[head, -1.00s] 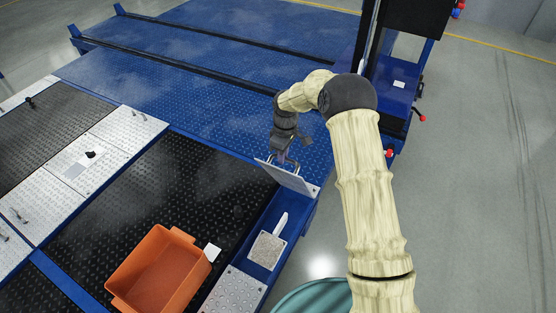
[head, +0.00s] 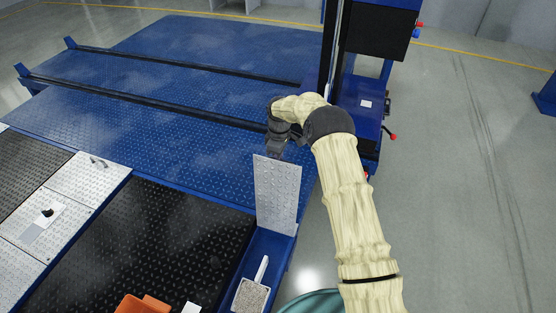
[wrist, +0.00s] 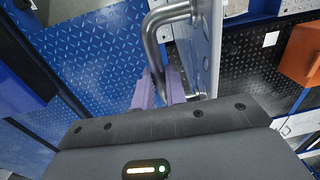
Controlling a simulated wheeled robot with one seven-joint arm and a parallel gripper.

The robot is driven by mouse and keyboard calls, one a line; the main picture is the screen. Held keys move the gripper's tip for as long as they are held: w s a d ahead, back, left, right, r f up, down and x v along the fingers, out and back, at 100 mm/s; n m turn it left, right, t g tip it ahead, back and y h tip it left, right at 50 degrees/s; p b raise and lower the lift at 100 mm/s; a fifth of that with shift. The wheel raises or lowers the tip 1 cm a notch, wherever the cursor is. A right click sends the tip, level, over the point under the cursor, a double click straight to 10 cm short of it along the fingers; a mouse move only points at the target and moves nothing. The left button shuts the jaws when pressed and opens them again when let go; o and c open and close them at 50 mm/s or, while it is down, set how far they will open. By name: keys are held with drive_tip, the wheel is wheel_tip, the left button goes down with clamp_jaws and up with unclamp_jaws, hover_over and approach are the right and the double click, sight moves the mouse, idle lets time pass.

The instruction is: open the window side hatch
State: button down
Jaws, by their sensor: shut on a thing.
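The hatch (head: 277,196) is a light grey metal plate, standing nearly upright on the blue frame in the head view. Its blue recess (head: 262,245) lies uncovered in front of it. In the wrist view the hatch plate (wrist: 201,45) shows edge-on, with a bent metal handle (wrist: 152,30) on its face. My gripper (wrist: 172,88) has purple fingers shut on this handle. In the head view my gripper (head: 277,150) is at the upper edge of the plate, on its far side, and its fingers are mostly hidden there.
A white-handled scoop-like tool (head: 252,292) lies in the recess. An orange bin (head: 143,305) stands on the black deck (head: 170,235). Blue tread plates (head: 190,95) extend beyond the hatch. A dark post with a blue base (head: 362,105) stands at the right.

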drive_tip(key=shift+s+d+f, duration=0.1)
drive_tip(key=shift+d+f, duration=0.05)
drive_tip(key=shift+f, duration=0.25)
drive_tip(key=c, duration=1.4)
unclamp_jaws()
drive_tip(key=shift+c, duration=0.2)
drive_tip(key=shift+r, duration=0.15)
wheel_tip(320, 180, up, 17)
drive_tip(key=w, duration=0.1)
drive_tip(key=shift+w+r, duration=0.2)
drive_tip(key=shift+d, duration=0.1)
